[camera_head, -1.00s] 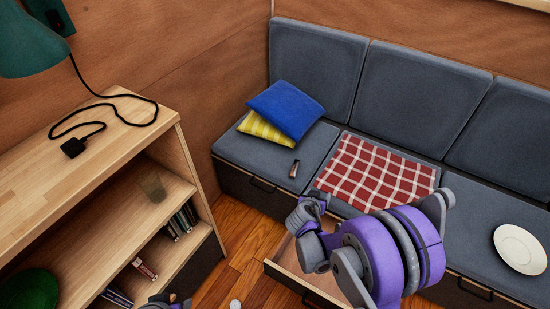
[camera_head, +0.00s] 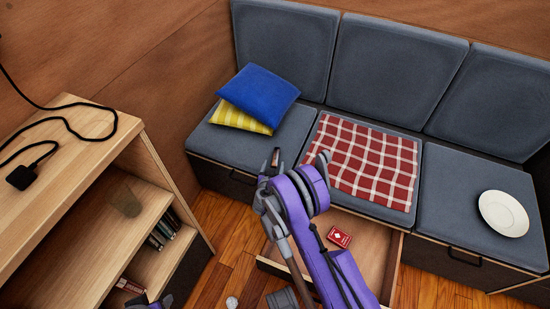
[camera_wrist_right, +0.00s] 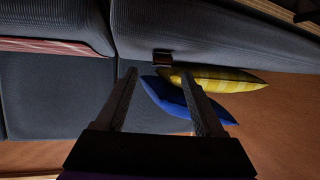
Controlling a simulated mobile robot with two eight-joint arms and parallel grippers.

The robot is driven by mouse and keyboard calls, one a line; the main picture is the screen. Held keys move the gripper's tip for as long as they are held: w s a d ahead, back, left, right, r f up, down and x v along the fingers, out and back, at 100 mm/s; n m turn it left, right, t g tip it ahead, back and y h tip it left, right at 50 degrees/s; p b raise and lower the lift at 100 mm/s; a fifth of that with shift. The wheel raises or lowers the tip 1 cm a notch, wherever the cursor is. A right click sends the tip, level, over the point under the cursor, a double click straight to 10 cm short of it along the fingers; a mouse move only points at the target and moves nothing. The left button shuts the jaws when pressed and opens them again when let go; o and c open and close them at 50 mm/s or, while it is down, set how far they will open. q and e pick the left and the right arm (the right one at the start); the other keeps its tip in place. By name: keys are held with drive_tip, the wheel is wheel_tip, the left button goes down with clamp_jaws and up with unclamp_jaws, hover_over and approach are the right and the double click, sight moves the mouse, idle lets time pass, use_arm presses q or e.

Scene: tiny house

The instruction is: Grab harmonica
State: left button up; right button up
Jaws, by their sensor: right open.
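The harmonica (camera_head: 275,157), a small dark and brownish block, lies on the grey seat cushion in front of the pillows. In the right wrist view the harmonica (camera_wrist_right: 162,57) appears just beyond the fingertips, roughly centred between them. My right gripper (camera_wrist_right: 160,76) is open and empty, with its two fingers spread. In the head view my right gripper (camera_head: 267,181) is close to the harmonica, partly hidden by my purple arm. Only a small part of my left arm shows at the bottom edge; its gripper cannot be seen.
A blue pillow (camera_head: 259,93) and a yellow striped pillow (camera_head: 241,118) lie behind the harmonica. A checked cloth (camera_head: 372,162) and a white plate (camera_head: 503,213) are to the right. An open drawer (camera_head: 372,243) holding a red box (camera_head: 339,237) is below. A wooden shelf (camera_head: 95,215) stands left.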

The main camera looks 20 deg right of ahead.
sight(275, 157)
drive_tip(key=b+x, duration=0.1)
drive_tip(key=x, duration=0.4)
drive_tip(key=shift+w+d+r, duration=0.1)
drive_tip(key=shift+w+r, duration=0.05)
drive_tip(key=shift+w, duration=0.05)
drive_tip(key=shift+c, duration=0.3)
clamp_jaws()
